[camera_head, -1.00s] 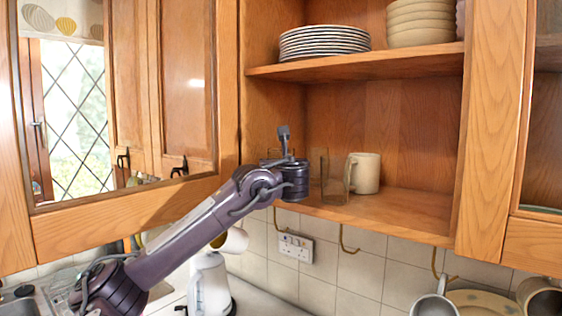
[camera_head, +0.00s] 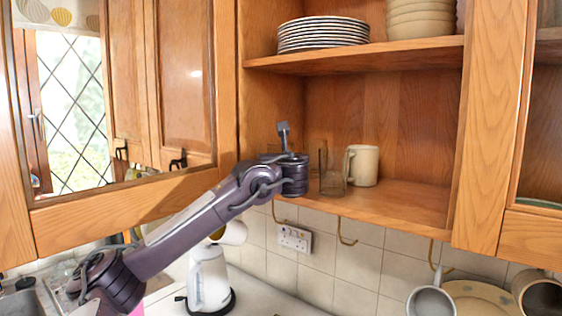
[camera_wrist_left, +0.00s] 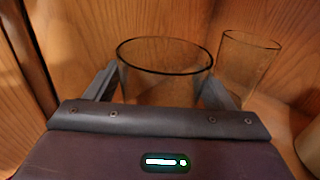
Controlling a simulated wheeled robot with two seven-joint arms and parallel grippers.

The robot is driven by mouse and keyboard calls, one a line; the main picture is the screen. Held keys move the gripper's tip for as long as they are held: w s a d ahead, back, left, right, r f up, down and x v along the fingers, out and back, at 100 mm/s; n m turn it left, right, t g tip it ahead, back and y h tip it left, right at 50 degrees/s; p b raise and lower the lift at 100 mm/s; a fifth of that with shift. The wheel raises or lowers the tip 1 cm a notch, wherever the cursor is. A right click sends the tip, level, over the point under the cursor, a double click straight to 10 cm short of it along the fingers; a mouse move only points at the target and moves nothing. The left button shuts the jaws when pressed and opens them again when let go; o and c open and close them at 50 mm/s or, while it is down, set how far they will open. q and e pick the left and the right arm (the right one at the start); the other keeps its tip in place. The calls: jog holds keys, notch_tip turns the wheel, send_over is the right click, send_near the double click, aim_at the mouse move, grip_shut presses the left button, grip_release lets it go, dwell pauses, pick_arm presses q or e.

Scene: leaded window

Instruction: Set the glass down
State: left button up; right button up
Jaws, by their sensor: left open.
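In the left wrist view, a clear glass (camera_wrist_left: 165,85) with a wide round rim stands upright between the two fingers of my left gripper (camera_wrist_left: 158,88). The fingers are apart, one on each side of it; its base is hidden by the gripper body. A second clear glass (camera_wrist_left: 248,72) stands to its right. In the head view, my left wrist reaches the cabinet's lower shelf (camera_head: 410,205) and hides its own fingertips. One glass (camera_head: 334,178) stands on the shelf to the right of the wrist, and part of another (camera_head: 314,152) shows behind it. My right gripper is not in view.
A cream mug (camera_head: 364,165) stands just right of the glasses. Stacked plates (camera_head: 322,36) and bowls (camera_head: 420,20) sit on the upper shelf. The open cabinet door (camera_head: 125,205) is at left. The lower shelf is clear right of the mug.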

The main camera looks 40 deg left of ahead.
pick_arm(q)
jog(key=shift+s+d, duration=0.1)
jog(key=shift+d, duration=0.15)
jog(key=b+v, duration=0.2)
jog(key=v, duration=0.8)
jog(key=shift+d+r+b, duration=0.1)
jog(key=shift+d+b, duration=0.1)
jog(key=shift+b, duration=0.15)
jog(key=shift+s+d, duration=0.35)
jog(key=shift+s, duration=0.1)
